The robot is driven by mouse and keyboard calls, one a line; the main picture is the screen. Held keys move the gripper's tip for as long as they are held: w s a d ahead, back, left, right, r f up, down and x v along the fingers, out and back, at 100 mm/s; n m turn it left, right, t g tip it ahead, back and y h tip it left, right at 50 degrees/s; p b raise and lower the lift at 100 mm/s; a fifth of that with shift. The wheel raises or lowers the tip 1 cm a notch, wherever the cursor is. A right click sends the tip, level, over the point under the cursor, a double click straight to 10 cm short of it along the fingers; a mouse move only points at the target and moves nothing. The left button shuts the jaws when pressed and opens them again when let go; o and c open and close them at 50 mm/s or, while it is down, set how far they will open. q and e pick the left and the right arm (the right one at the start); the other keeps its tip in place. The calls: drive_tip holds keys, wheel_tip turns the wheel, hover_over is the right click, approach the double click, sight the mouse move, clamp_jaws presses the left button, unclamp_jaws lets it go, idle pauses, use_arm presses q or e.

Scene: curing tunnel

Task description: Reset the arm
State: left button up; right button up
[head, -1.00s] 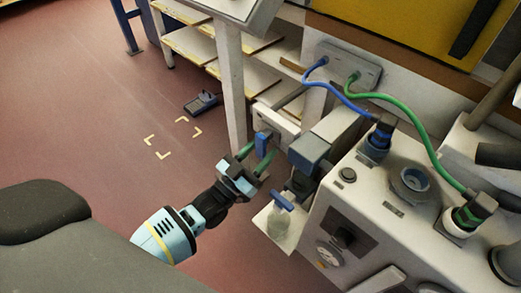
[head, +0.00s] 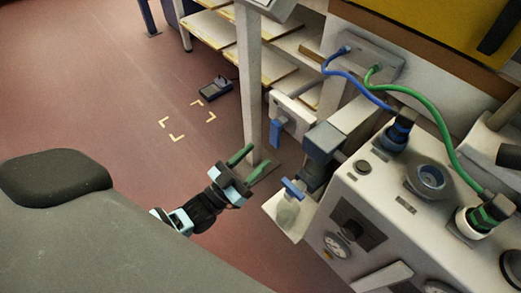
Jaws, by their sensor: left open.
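My left gripper (head: 252,164) is in the lower middle of the head view. Its two green fingers are apart with nothing between them. It hangs over the floor, left of the white machine (head: 345,190). A blue lever (head: 277,132) on a white box shows beyond the fingertips, apart from them. A blue-handled tap (head: 293,188) with a clear bottle under it is to the right of the gripper. My right gripper is not in the view.
Blue (head: 360,95) and green (head: 420,118) hoses run from a wall block to the machine. A dark pedal-like device (head: 215,88) and yellow corner marks (head: 171,130) are on the red floor. Open floor lies to the left.

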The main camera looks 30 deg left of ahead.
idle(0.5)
